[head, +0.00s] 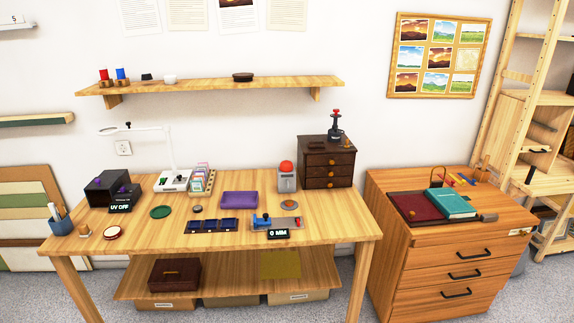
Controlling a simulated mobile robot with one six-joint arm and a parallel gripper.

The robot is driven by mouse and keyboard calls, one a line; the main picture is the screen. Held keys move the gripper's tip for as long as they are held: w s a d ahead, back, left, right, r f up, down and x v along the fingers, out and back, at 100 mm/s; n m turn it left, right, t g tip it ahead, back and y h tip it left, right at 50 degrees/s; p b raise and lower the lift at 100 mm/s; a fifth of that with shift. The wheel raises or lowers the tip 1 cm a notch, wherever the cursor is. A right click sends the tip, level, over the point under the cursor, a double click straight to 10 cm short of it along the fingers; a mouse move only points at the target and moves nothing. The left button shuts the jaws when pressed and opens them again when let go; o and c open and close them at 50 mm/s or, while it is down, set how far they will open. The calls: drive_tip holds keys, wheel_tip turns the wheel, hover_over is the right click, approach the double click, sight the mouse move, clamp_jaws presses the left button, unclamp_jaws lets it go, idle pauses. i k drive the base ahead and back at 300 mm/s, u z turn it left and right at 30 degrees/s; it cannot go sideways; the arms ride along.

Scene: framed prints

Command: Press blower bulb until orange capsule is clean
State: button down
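No part of my gripper shows in the head view. A grey upright box with a red-orange dome on top (286,175) stands on the wooden table, left of the dark drawer chest; I cannot tell whether the dome is the blower bulb. A small orange-brown round piece (290,205) lies in front of it on a grey base. It may be the orange capsule, but it is too small to tell or to show whether dust is on it. A black stand with a red knob (336,125) is on top of the chest.
The table (170,240) also holds a purple case (239,199), dark blue trays (212,225), a "0 MM" gauge (278,234), a "UV OFF" box (106,187) and a white lamp (173,180). A wall shelf (210,86) hangs above. A drawer cabinet (455,255) stands right.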

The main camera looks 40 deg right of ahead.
sight(286, 166)
drive_tip(key=i, duration=0.95)
